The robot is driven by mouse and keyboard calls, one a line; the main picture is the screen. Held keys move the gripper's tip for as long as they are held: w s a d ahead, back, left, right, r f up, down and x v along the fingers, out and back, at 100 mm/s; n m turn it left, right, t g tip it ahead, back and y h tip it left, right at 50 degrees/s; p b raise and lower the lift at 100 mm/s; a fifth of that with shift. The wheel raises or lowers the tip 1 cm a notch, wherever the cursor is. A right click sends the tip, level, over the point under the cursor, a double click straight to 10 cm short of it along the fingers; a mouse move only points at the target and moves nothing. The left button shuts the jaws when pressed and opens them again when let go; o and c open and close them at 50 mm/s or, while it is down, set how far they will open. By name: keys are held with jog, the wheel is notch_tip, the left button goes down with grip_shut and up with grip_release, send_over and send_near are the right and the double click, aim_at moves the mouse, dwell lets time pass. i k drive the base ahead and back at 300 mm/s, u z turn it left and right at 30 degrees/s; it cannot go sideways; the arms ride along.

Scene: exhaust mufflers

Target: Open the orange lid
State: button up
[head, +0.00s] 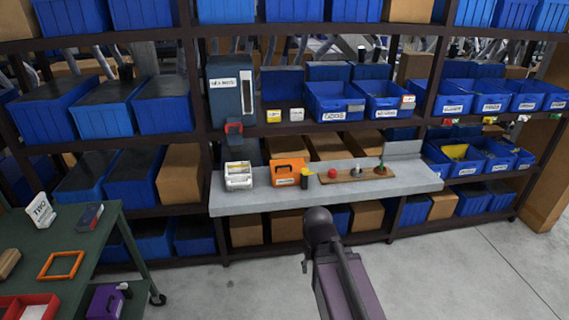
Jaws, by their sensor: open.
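An orange box (287,172) with a handle-like top and a pale label on its front stands on the grey shelf board. Its orange lid (287,163) looks closed, though the box is small in the head view and the seam is not clear. My arm rises from the bottom middle of the picture, and its dark rounded joint is below the front edge of the board. My gripper's fingers cannot be made out in this view. No part of my arm touches the orange box.
A white container (238,176) stands left of the orange box, and a black-and-yellow item (307,178) close on its right. A red knob (332,173) and a wooden board (358,174) lie farther right. Blue bins (336,101) fill the shelf above. A green table (105,245) stands at left.

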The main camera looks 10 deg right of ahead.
aim_at(284, 166)
jog(key=z, duration=0.05)
jog(key=i, duration=0.95)
jog(key=u, duration=0.05)
